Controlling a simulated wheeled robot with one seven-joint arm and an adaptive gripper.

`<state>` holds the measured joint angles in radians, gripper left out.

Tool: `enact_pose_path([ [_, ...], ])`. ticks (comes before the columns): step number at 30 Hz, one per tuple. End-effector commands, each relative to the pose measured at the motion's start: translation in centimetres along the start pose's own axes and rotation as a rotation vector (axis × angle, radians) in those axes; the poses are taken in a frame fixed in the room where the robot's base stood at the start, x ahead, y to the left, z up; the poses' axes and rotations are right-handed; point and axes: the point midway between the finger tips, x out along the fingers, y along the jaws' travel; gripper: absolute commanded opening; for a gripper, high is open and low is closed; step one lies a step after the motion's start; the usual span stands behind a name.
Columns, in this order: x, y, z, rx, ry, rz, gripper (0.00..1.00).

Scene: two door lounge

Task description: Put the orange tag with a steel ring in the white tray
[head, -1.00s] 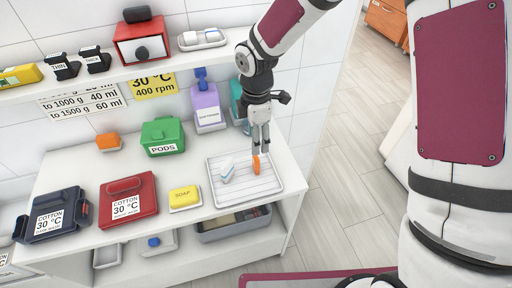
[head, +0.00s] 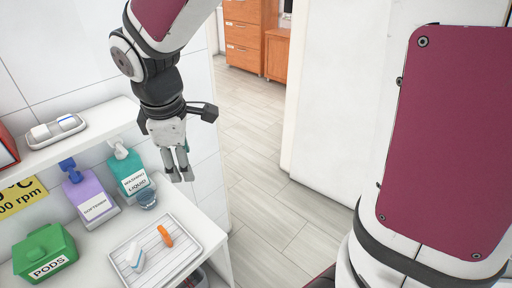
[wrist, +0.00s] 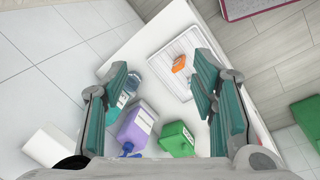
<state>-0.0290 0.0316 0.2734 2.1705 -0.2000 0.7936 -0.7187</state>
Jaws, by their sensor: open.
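The orange tag (head: 165,236) lies on the white ribbed tray (head: 184,252) on the counter, near the tray's far right side. In the wrist view the tag (wrist: 179,64) shows on the tray (wrist: 189,45); its steel ring is too small to make out. A white and blue item (head: 135,257) lies in the same tray, left of the tag. My gripper (head: 181,176) is open and empty, raised above and apart from the tag. Its two spread fingers (wrist: 163,75) show in the wrist view with nothing between them.
A teal liquid bottle (head: 131,176), a clear cup (head: 146,198) and a purple softener bottle (head: 88,200) stand behind the tray. A green pods box (head: 44,251) stands to its left. A shelf (head: 85,130) runs above. Open floor (head: 265,190) lies to the right.

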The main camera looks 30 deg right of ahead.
Motion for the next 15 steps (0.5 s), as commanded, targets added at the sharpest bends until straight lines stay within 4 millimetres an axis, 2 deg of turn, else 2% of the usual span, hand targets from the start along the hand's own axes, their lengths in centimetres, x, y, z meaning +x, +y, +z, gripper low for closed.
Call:
enact_pose_path([
  [1, -1.8, -0.2, 1.6, 0.096, 0.009, 0.031, 0.53],
  [6, -6.2, -2.0, 6.2, 0.426, 0.062, 0.092, 0.53],
  [12, -9.8, -5.3, 10.9, 0.804, 0.171, 0.126, 0.53],
  [15, -10.8, -6.9, 12.5, 0.958, 0.23, 0.125, 0.53],
])
